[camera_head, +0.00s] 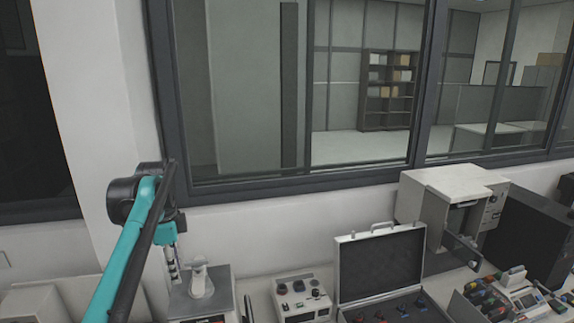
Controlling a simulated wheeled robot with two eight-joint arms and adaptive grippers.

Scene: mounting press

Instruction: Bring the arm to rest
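My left arm comes in from the lower left, teal and black, rising to a black joint. Below that joint, my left gripper (173,272) points down beside a small bench device (203,290) with a pale flask-like piece on top. The gripper is small and partly merged with the things behind it, so I cannot tell whether it is open or shut, and I see nothing clearly held. I cannot tell whether it touches the device. My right gripper is not in view.
A white control box (301,298) with knobs stands right of the device. Beside it is an open case (381,266) with red-topped items. A beige machine (452,187), a black box (527,235) and a rack of colored items (515,290) fill the right. A window wall stands behind.

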